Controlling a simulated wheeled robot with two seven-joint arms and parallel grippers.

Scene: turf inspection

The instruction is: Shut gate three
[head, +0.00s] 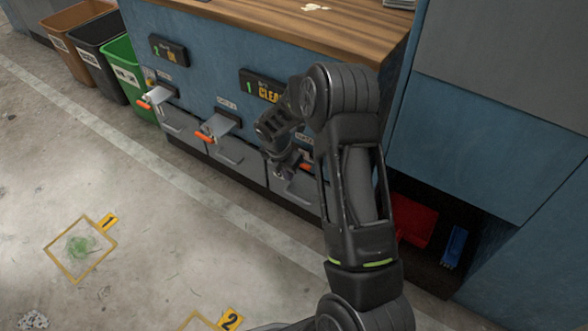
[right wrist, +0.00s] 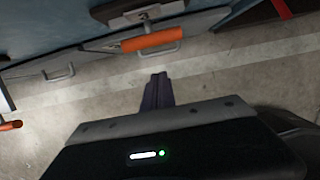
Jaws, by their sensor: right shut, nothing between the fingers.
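Gate three (head: 298,190) is the rightmost grey gate low on the blue cabinet front, partly hidden behind my right arm. Bits of orange show beside my right gripper (head: 284,155). In the right wrist view an orange handle (right wrist: 151,40) sits on a grey bracket at the top centre. My right gripper's fingers (right wrist: 158,90) are shut and empty, just below that handle in the picture, with a visible gap. I cannot tell how far gate three stands open. My left gripper is not in view.
The middle gate's orange handle (head: 212,131) and the left gate's handle (head: 154,98) jut out. Brown, black and green bins (head: 128,75) stand at the left. A wooden counter (head: 300,22) tops the cabinet. A red bin (head: 417,222) sits in a recess at right.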

